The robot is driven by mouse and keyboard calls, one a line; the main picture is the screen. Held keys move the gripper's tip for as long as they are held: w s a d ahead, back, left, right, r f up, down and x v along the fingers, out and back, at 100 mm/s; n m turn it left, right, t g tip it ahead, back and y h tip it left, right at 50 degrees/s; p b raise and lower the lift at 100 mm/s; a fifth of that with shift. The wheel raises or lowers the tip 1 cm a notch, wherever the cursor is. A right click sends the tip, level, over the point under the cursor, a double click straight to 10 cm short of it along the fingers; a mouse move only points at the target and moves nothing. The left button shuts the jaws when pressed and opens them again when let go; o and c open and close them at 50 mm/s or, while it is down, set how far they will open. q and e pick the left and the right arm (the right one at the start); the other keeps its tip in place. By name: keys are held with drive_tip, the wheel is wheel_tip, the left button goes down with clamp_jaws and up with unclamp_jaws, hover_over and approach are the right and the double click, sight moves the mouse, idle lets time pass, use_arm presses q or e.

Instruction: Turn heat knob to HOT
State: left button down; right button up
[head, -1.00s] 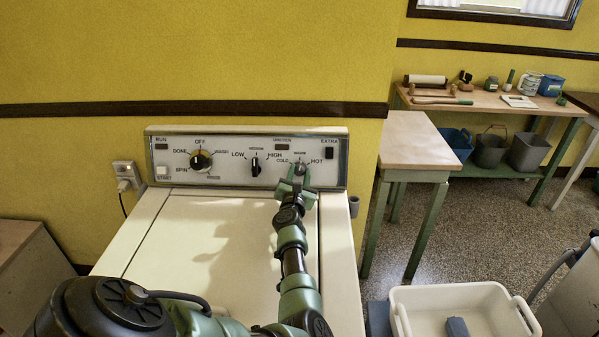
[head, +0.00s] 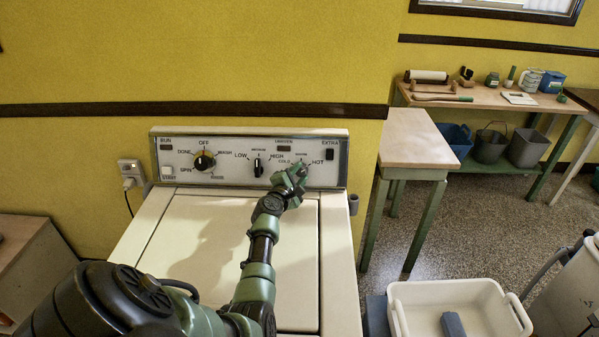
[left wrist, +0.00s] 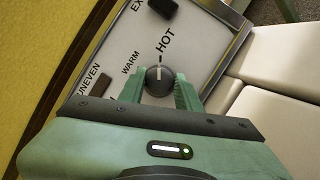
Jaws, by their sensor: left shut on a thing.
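The heat knob (left wrist: 159,81) is a round dark knob with a white pointer line, low on the washer's panel near its right end. In the left wrist view it sits between the two green fingers of my left gripper (left wrist: 160,92), which is shut on it. Its pointer line lines up with the tick beside the HOT label (left wrist: 166,40); WARM is to the left. In the head view my left gripper (head: 296,176) hides the knob, beside the printed HOT. My right gripper is not in view.
The control panel (head: 225,160) also carries a cycle dial (head: 204,161), a LOW-HIGH knob (head: 258,167) and an EXTRA switch (head: 330,154). The pale washer top (head: 215,235) below is clear. A small table (head: 418,148) and a white tub (head: 440,291) stand at right.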

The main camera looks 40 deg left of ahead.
use_arm(q)
drive_tip(key=shift+a+r+m, duration=0.15)
drive_tip(key=shift+r+m, duration=0.05)
drive_tip(key=shift+m, duration=0.3)
drive_tip(key=c, duration=1.2)
unclamp_jaws()
drive_tip(key=shift+o, duration=1)
drive_tip(key=shift+f, duration=0.1)
drive_tip(key=shift+w+a+f, duration=0.1)
drive_tip(key=shift+f, duration=0.05)
drive_tip(key=shift+s+d, duration=0.3)
drive_tip(key=shift+s, duration=0.15)
drive_tip(key=v, duration=0.6)
drive_tip(key=shift+s+r+p, duration=0.25)
drive_tip(key=shift+s+p, duration=0.1)
drive_tip(key=shift+s, duration=0.05)
